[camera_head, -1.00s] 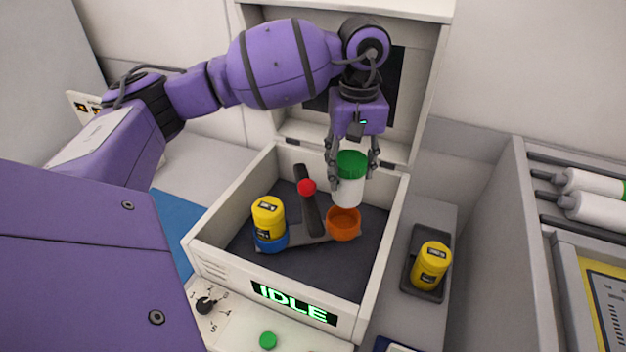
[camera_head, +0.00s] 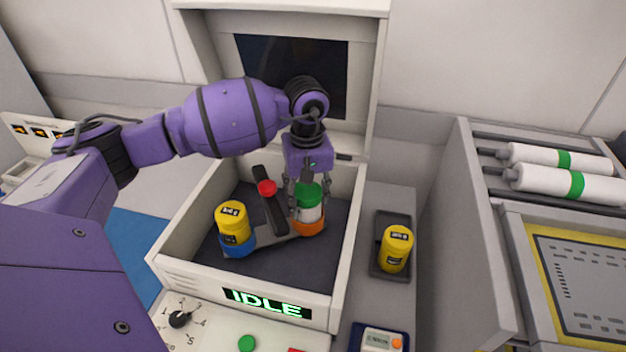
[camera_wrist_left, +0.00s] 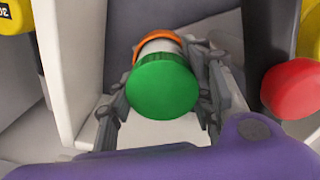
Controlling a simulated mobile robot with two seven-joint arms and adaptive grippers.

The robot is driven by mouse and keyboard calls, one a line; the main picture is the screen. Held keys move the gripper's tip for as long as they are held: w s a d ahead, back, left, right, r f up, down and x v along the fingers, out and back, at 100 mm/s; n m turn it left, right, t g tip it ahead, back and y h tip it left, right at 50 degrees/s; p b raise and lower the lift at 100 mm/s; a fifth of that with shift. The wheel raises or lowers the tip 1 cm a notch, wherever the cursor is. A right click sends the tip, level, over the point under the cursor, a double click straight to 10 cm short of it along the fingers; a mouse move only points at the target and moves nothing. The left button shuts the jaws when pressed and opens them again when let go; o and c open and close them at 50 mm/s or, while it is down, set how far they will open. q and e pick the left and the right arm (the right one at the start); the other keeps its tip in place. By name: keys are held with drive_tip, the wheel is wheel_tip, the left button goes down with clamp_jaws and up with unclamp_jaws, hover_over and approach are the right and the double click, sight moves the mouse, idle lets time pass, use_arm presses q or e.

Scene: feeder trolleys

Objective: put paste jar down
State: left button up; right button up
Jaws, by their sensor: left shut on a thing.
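The paste jar (camera_head: 309,212) is white with a green lid and stands in the orange cup (camera_head: 308,228) inside the open machine box. In the left wrist view its green lid (camera_wrist_left: 163,85) faces the camera, with the orange rim (camera_wrist_left: 158,40) beyond it. My left gripper (camera_head: 306,203) is shut on the jar, one finger on each side. The jar's lower part is hidden by the cup, so I cannot tell whether it touches the bottom. My right gripper is not in view.
A yellow jar (camera_head: 233,222) sits in the blue cup (camera_head: 238,246) to the left. A dark bar with a red knob (camera_head: 267,188) lies between the cups. Another yellow jar (camera_head: 396,248) stands in a dark tray (camera_head: 377,267) right of the box. The raised lid (camera_head: 376,70) stands behind.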

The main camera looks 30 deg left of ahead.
use_arm(q)
drive_tip(key=o, duration=1.2)
drive_tip(key=shift+f, duration=0.15)
drive_tip(key=o, duration=0.5)
drive_tip(key=shift+c, duration=0.2)
wheel_tip(320, 180, up, 12)
drive_tip(key=shift+r+b, duration=0.25)
drive_tip(key=shift+b, duration=0.1)
